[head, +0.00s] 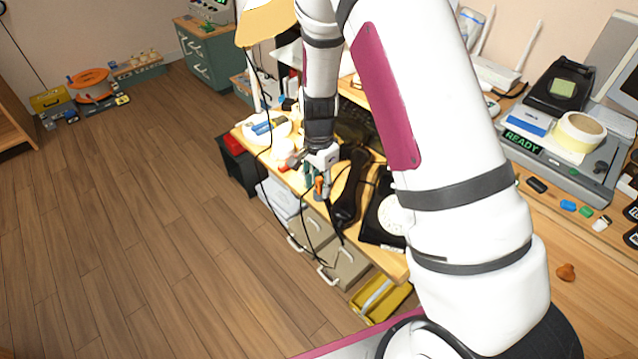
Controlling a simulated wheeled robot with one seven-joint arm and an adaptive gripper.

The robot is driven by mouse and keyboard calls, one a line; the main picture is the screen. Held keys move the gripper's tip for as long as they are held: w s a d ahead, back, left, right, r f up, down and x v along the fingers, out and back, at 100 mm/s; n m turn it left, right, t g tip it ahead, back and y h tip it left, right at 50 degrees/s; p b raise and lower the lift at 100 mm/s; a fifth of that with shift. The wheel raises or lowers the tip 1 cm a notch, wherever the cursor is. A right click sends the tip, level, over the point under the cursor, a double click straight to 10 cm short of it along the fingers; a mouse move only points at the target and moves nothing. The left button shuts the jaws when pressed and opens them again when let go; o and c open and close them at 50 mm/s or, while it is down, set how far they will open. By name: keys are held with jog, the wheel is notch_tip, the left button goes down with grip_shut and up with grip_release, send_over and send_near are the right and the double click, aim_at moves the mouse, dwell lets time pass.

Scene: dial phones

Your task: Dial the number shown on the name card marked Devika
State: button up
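A black rotary phone (378,222) with a pale dial (393,215) sits near the front edge of the desk, partly hidden behind my arm. A black handset (351,188) lies just left of it; I cannot tell whether it rests on the phone or on the desk. My gripper (316,184) points down near the desk's front edge, left of the handset. Its fingers are small and mixed up with teal and orange shapes, so its opening is unclear. I cannot make out a name card marked Devika.
A white bowl (266,126) with blue items stands at the desk's left end. A dark cable hangs over the front edge. On the right are a device reading READY (522,142) and a tape roll (582,131). A yellow bin (380,298) stands below the desk. Floor at left is mostly clear.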

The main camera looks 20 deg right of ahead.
notch_tip(320, 180, up, 10)
jog(key=shift+w+r, duration=0.1)
jog(key=shift+r, duration=0.75)
